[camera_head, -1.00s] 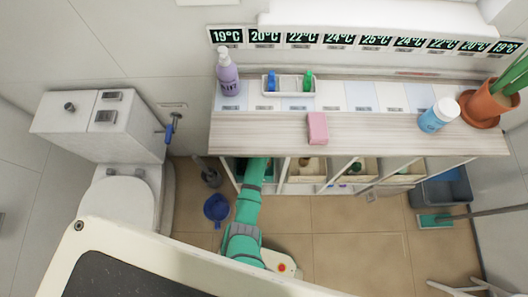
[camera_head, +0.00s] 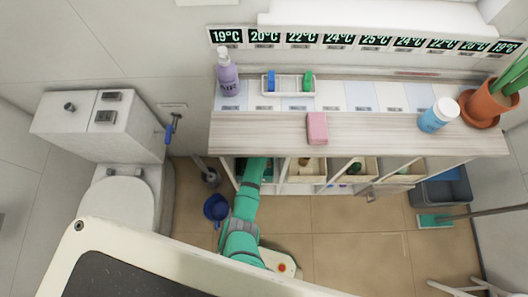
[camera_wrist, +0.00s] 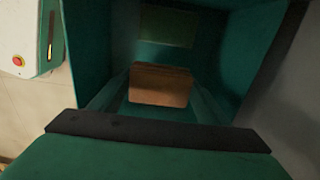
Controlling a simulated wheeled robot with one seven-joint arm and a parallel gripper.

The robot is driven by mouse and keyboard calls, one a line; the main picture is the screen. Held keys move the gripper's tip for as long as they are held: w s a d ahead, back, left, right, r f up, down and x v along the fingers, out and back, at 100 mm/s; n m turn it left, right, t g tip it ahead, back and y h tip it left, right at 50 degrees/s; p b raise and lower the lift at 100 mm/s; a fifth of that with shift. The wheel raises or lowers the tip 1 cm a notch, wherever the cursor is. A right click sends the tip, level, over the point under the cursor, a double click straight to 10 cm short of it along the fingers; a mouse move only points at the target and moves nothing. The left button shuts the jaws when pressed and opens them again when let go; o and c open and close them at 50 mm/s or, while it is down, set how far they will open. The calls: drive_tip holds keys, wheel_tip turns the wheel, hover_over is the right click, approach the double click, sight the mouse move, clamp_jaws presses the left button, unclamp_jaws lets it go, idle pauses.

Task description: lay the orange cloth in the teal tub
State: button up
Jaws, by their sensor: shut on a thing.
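In the wrist view, the orange cloth (camera_wrist: 160,85) shows as a shaded, folded orange-brown block in front of my gripper (camera_wrist: 160,97). My gripper is shut on it, though the grip itself is hard to make out. Dark teal walls that look like the teal tub (camera_wrist: 88,45) surround the cloth on the sides. I cannot tell whether the cloth touches the tub floor. In the head view, my teal arm reaches into the leftmost compartment under the counter, where a bit of dark teal (camera_head: 239,165) shows. The counter hides my gripper and the cloth there.
Dividers and bins, such as a cream bin (camera_head: 306,171), stand to the right of my arm. The wooden counter (camera_head: 380,134) overhangs the compartments and carries a pink block (camera_head: 317,127). A blue bucket (camera_head: 215,207) is on the floor to the left. The floor (camera_head: 350,230) to the right is mostly clear.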

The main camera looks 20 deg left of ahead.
drive_tip(key=o, duration=1.1)
drive_tip(key=shift+o, duration=0.2)
wheel_tip(320, 180, up, 9)
drive_tip(key=shift+f, duration=0.1)
